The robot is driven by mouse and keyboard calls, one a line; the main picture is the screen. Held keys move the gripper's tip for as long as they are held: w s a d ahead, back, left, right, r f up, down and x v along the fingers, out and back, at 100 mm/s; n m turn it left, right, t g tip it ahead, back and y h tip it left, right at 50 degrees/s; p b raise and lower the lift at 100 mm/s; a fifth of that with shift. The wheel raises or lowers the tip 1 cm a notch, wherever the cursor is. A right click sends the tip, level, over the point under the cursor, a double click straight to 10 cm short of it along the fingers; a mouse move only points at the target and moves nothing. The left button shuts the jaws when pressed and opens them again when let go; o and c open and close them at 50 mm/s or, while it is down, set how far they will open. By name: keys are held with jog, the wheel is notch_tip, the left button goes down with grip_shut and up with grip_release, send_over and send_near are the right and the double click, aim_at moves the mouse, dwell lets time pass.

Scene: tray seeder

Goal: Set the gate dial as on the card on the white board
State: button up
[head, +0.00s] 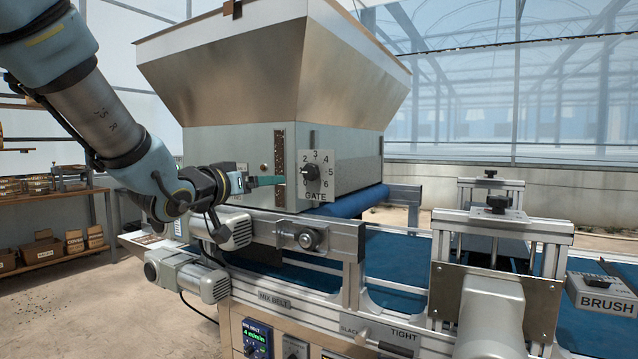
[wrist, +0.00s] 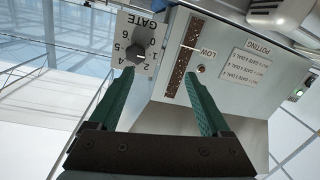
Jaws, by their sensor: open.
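The gate dial (head: 311,172) is a dark knob on a grey plate marked GATE, with numbers around it, on the front of the hopper machine. It also shows upside down in the wrist view (wrist: 124,50). I cannot tell surely which number its pointer faces. My gripper (head: 274,181) is open and empty just left of the dial in the head view. In the wrist view its green fingers (wrist: 160,75) are spread, with the dial beyond the left fingertip. A white card headed POTTING (wrist: 243,70) shows upside down; its smaller lines are hard to read.
A slotted brown strip (head: 279,158) marked LOW stands beside the dial. A metal rail (head: 270,234) and blue belt (head: 400,262) run below. A BRUSH box (head: 603,295) lies at right. Shelves with boxes (head: 45,247) stand at far left.

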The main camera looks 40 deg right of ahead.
aim_at(308, 171)
jog(key=shift+m+g+h, duration=0.5)
jog(key=shift+g+h, duration=0.1)
jog(key=d, duration=0.4)
jog(key=d+r+p, duration=0.1)
jog(key=d, duration=0.4)
jog(key=d+p, duration=0.1)
jog(key=d, duration=0.3)
jog(key=shift+d+r, duration=0.2)
jog(key=shift+r, duration=0.05)
jog(key=shift+c, duration=0.2)
grip_shut()
